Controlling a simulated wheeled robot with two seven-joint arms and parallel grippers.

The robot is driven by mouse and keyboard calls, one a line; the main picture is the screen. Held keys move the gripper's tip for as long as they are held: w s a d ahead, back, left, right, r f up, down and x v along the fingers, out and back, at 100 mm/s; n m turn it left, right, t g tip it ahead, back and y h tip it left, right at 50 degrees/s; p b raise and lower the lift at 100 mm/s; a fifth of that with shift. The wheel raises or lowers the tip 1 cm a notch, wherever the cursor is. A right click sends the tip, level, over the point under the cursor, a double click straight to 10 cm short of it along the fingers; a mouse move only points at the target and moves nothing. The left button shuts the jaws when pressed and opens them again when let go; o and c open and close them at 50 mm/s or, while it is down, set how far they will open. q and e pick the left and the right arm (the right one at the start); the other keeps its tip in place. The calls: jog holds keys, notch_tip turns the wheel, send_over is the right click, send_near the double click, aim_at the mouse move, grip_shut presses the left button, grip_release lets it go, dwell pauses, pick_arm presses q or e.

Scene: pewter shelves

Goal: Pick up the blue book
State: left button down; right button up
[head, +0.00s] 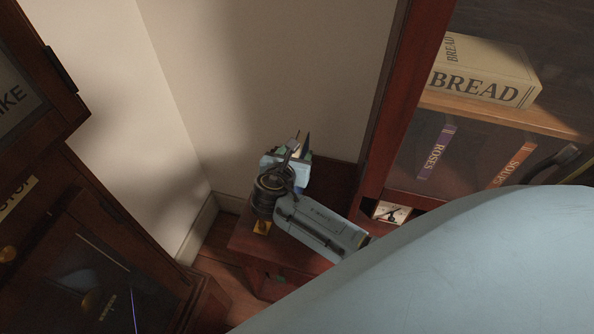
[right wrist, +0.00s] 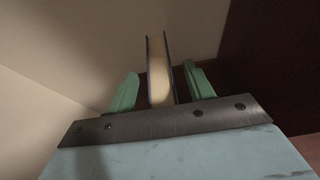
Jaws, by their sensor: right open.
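A book with dark blue-grey covers and cream page edges (right wrist: 160,80) stands upright in the right wrist view. My right gripper (right wrist: 158,88) is open, with one green finger on each side of the book. The fingers look apart from the covers, and nothing is gripped. In the head view, my right gripper (head: 296,149) is over a small wooden stand (head: 246,241) in the corner. There, only a dark sliver, likely the book (head: 307,142), shows beyond it; my wrist hides the rest. My left gripper is not in view.
Another dark wooden cabinet (head: 97,205) stands left. Pale walls (head: 280,60) close in behind the stand.

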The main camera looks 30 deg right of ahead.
grip_shut()
dwell(1.2)
jog(key=shift+r, duration=0.1)
